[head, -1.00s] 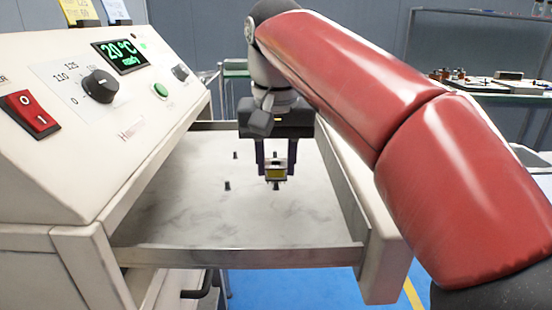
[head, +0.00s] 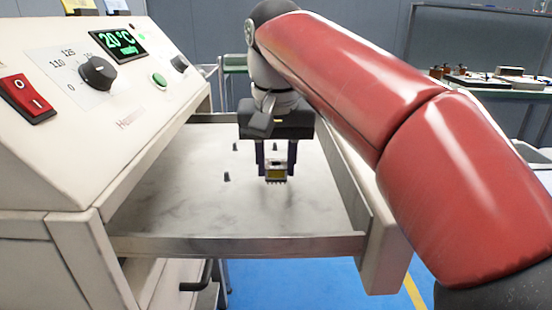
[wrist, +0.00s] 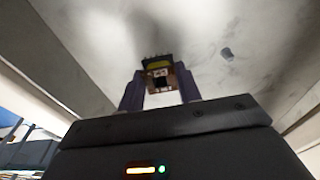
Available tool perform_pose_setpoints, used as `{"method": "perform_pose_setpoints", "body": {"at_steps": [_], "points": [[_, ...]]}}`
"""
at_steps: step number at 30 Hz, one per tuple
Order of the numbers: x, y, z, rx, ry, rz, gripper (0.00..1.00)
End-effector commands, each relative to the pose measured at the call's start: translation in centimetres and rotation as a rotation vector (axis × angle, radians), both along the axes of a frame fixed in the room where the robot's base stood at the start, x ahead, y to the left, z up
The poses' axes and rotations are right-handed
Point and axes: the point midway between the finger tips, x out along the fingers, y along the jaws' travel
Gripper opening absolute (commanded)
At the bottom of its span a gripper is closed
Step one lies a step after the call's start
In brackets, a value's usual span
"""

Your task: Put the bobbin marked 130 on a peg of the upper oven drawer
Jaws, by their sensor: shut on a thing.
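My gripper (head: 276,163) is shut on a small bobbin (head: 276,173) with a yellow winding, dark pins at its lower end and a light flange. The bobbin also shows between the fingers in the wrist view (wrist: 158,72). I cannot read a mark on it. It is over the pale floor of the pulled-out upper oven drawer (head: 180,205), at the right of the drawer's middle; any gap below it is hard to tell. Dark pegs stand in the drawer: one at left front (head: 227,177), others behind. The peg nearest the bobbin is hidden. One peg shows in the wrist view (wrist: 227,54).
The drawer's front rim (head: 235,245) and right wall (head: 345,185) bound the space around my gripper. The oven's sloped panel (head: 110,90), with knobs and a display of 20 °C, stands at left. A bench (head: 500,88) with small parts is at far right.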

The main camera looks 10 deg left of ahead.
Motion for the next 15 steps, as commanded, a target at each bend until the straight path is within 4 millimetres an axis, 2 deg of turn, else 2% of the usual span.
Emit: {"method": "perform_pose_setpoints", "body": {"at_steps": [2,3,8,15], "points": [[-0.01,0.00,-0.27,0.000,-0.001,0.000,0.12],[0.00,0.00,-0.21,0.000,-0.001,0.000,0.37],[0.01,0.00,-0.18,0.000,-0.001,0.000,0.58],[0.01,0.00,-0.19,0.000,0.000,0.000,0.59]]}}
